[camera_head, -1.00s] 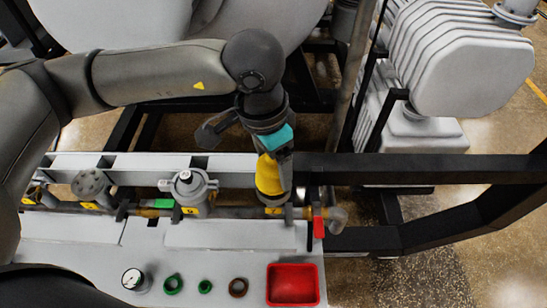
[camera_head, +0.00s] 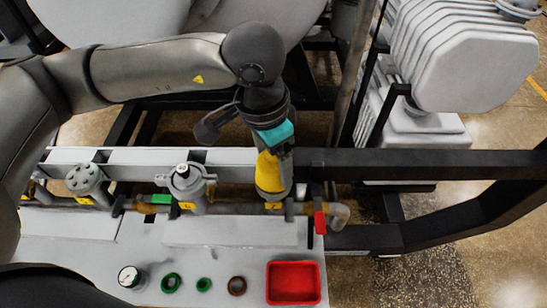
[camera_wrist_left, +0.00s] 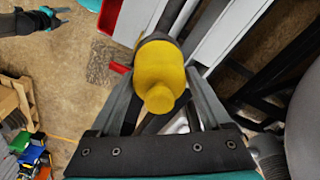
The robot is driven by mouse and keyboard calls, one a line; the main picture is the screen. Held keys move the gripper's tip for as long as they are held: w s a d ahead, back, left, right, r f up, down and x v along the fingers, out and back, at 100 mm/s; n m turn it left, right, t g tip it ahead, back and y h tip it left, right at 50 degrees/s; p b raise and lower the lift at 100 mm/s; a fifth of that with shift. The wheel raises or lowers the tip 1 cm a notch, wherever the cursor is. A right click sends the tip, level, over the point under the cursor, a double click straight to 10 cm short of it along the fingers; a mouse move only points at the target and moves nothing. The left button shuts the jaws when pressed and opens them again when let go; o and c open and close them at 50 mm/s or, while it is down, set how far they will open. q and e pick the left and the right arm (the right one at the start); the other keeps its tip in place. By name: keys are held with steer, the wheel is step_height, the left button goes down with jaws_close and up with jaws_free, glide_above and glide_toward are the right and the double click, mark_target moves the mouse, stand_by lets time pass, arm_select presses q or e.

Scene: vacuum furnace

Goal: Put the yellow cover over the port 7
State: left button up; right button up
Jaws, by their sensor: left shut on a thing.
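The yellow cover (camera_head: 270,173) is upright at the right end of the pipe row, between the fingers of my left gripper (camera_head: 272,182). In the left wrist view the yellow cover (camera_wrist_left: 160,72) shows its rounded top and knob, with my left gripper's (camera_wrist_left: 161,82) fingers closed on both its sides. A yellow label (camera_head: 273,206) sits on the pipe right below the cover; its number is too small to read. The port under the cover is hidden, so I cannot tell whether the cover is seated. My right gripper (camera_wrist_left: 60,15) seems to show far off at the upper left.
A grey valve (camera_head: 187,183) and a flanged port (camera_head: 85,180) stand further left on the pipe. A red handle (camera_head: 320,222) is close right of the cover. A red tray (camera_head: 293,283), rings and a gauge (camera_head: 129,277) lie in front.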

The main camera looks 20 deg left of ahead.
arm_select(q)
steer(key=shift+f+b, duration=0.2)
steer(key=shift+b, duration=0.25)
stand_by(0.5)
steer(key=o, duration=1.2)
steer(key=shift+c, duration=0.2)
step_height(320, 180, up, 15)
steer(key=s+a, duration=0.1)
steer(key=shift+s+p, duration=0.2)
steer(key=shift+p, duration=0.15)
steer(key=shift+a, duration=0.1)
